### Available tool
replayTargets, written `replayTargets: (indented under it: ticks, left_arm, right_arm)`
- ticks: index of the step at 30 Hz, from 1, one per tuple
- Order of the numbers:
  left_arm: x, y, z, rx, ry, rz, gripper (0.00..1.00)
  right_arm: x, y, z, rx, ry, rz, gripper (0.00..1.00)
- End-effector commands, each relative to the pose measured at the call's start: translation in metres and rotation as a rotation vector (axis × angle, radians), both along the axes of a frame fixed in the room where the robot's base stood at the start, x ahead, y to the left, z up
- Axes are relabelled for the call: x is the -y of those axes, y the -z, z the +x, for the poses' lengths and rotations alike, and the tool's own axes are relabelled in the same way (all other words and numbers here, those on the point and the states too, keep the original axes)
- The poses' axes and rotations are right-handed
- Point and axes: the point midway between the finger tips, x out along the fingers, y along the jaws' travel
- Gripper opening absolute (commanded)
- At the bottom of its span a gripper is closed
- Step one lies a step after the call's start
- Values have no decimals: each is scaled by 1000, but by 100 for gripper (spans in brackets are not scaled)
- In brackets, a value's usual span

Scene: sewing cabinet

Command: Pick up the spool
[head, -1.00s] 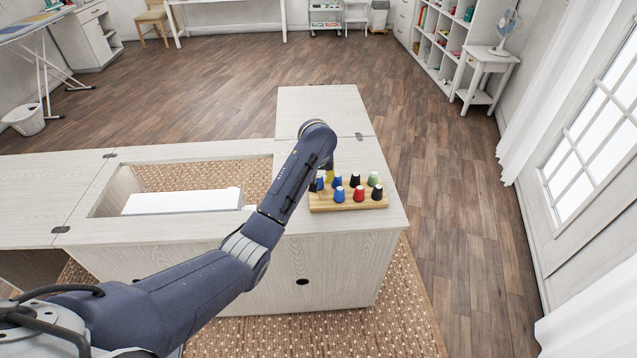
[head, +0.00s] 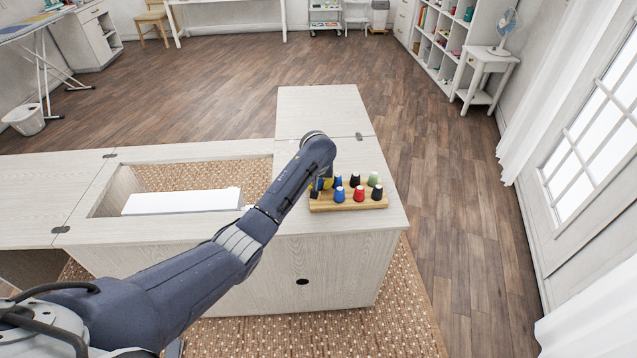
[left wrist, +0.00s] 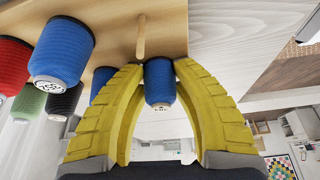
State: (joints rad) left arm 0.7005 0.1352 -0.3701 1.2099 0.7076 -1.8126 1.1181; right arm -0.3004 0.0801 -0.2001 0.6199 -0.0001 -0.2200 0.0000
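A wooden rack (head: 345,205) on the right part of the cabinet holds several coloured spools on pegs. My left gripper (left wrist: 159,72) has its yellow fingers on either side of a blue spool (left wrist: 158,82). The gap between spool and fingers is very small; I cannot tell whether they touch. In the head view the left gripper (head: 324,184) is at the rack's left end, partly hidden by my arm. Another blue spool (left wrist: 63,50) and a red spool (left wrist: 15,66) stand to the left in the wrist view. My right gripper is not in view.
A bare peg (left wrist: 141,36) stands close to the left gripper's fingertips. The cabinet top (head: 320,105) behind the rack is clear. To the left is a recessed opening with a white block (head: 182,201).

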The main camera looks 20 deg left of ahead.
Motion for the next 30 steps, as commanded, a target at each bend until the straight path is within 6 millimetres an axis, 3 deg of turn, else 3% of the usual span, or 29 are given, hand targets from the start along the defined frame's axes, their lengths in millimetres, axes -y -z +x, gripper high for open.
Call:
replayTargets:
  ticks: [16,30]
  left_arm:
    - [1,-6,0,0,0,-1,11]
    - [1,-77,0,3,1,-2,11]
  right_arm:
    - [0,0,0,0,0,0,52]
    - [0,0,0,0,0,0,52]
